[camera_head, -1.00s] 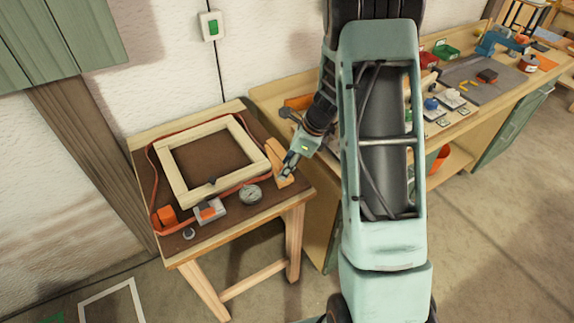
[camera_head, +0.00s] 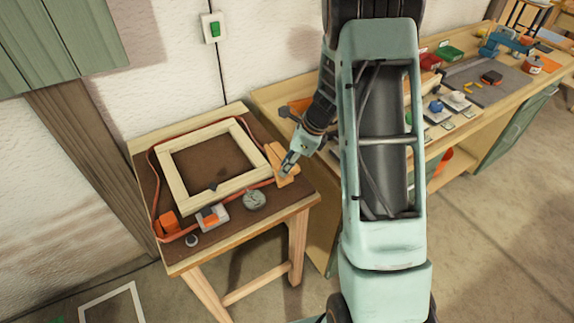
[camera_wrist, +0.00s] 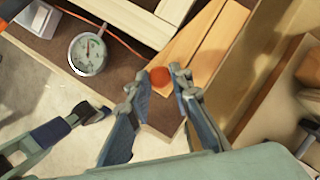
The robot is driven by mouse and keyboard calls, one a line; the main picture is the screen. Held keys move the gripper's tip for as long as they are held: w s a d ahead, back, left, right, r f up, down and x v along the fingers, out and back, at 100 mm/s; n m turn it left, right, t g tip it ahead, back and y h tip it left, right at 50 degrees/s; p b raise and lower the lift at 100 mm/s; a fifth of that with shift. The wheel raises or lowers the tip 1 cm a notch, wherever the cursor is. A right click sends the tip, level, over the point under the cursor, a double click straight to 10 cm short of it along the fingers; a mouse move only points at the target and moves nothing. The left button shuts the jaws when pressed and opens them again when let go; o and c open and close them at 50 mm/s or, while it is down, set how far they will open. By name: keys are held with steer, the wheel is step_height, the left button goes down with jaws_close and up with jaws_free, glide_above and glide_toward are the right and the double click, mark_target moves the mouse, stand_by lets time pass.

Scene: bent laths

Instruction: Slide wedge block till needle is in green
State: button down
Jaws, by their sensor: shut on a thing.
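The wedge block (camera_wrist: 182,42) is a long, pale wooden piece lying beside a second wooden strip (camera_wrist: 218,45), against the right side of the wooden frame (camera_head: 176,186). My gripper (camera_wrist: 160,77) is shut at the wedge's near end, with a red-orange spot (camera_wrist: 159,76) between its fingertips. In the head view my gripper (camera_head: 287,168) partly covers the wooden pieces. The round dial gauge (camera_wrist: 88,50) lies left of my gripper. It also shows in the head view (camera_head: 254,200). Its needle and coloured marks are too small to read surely.
The frame lies on a small brown-topped table (camera_head: 200,256), with an orange strap (camera_head: 151,180) around it. An orange block (camera_head: 166,221) and a grey-and-orange clamp (camera_head: 212,216) stand at the front left. A longer workbench (camera_head: 432,146) with tools stands behind at right.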

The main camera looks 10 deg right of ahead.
steer(key=shift+w+a, duration=0.15)
steer(key=shift+w, duration=0.4)
steer(key=shift+s, duration=0.15)
steer(key=c, duration=1.7)
jaws_free()
steer(key=shift+c, duration=0.2)
steer(key=v, duration=1.2)
steer(key=shift+s, duration=0.1)
